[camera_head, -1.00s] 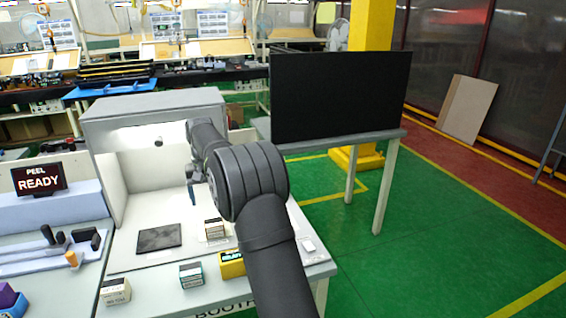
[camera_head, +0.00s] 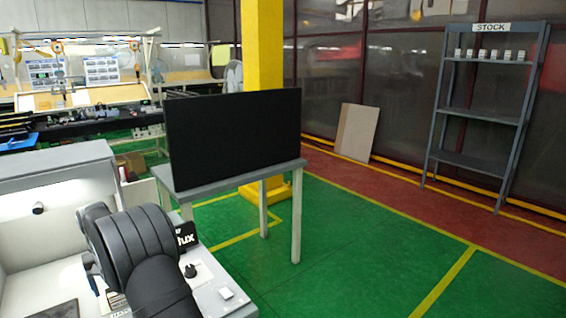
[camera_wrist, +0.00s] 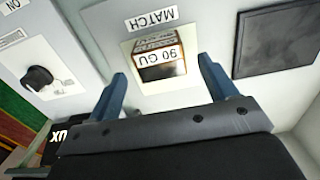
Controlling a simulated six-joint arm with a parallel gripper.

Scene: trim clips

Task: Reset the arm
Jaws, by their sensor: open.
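My gripper (camera_wrist: 163,72) shows in the wrist view with its two blue fingers spread apart and nothing held between them. A small box marked "90 GU" (camera_wrist: 160,56) stands just beyond the fingertips, on a pale pad labelled "MATCH" (camera_wrist: 152,20). In the head view my dark arm covers most of the gripper and the box area at the lower left.
A dark square plate (camera_wrist: 278,38) lies right of the box. A control panel with a black knob (camera_wrist: 38,78) is at left, also in the head view (camera_head: 190,271). A black screen (camera_head: 235,138) stands on a table behind the booth (camera_head: 60,165). A stock shelf (camera_head: 485,112) stands far right.

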